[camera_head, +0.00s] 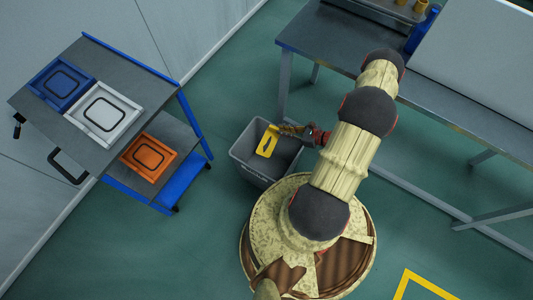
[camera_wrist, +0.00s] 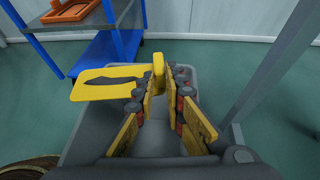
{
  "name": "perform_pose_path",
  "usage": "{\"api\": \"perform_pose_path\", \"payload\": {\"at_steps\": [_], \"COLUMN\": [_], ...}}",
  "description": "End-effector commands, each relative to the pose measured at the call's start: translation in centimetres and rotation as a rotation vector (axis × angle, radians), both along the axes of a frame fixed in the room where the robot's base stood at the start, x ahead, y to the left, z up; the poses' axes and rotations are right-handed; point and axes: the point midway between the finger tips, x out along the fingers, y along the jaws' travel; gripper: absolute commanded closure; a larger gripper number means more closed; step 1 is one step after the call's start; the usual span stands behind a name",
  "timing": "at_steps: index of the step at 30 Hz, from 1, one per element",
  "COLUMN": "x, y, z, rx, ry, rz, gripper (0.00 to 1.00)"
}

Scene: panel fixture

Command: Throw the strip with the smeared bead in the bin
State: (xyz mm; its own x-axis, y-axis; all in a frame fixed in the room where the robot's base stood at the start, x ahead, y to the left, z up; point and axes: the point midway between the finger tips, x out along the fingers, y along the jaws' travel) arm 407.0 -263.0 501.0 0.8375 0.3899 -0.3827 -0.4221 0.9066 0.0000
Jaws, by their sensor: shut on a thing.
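My gripper (camera_head: 285,130) is over the open grey bin (camera_head: 250,173) on the floor, shut on a yellow strip (camera_head: 265,144). In the wrist view the yellow strip (camera_wrist: 85,92) sticks out to the left from between the fingertips (camera_wrist: 164,85). A dark, uneven smear runs along its face. The strip is above the bin's opening, and the grey bin (camera_wrist: 205,80) shows below and around the fingers. The bin's inside is partly hidden by the gripper and strip.
A cart (camera_head: 128,62) at left holds a blue tray (camera_head: 45,95) and a white tray (camera_head: 84,119) on top, and an orange tray (camera_head: 137,165) lower down. A workbench (camera_head: 440,98) with legs stands to the right. Green floor is clear between cart and bin.

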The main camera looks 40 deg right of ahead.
Motion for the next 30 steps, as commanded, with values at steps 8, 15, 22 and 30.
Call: {"api": "perform_pose_path", "payload": {"at_steps": [8, 15, 22, 30], "x": [0.0, 0.0, 0.0, 0.0], "y": [0.0, 0.0, 0.0, 0.0], "z": [-3.1, -5.2, -5.4, -5.3], "rx": [0.002, 0.001, 0.000, 0.001], "ry": [0.001, 0.000, 0.000, 0.000], "rz": [-0.001, 0.000, 0.000, 0.000], "gripper": [1.00, 1.00, 1.00, 0.78]}}
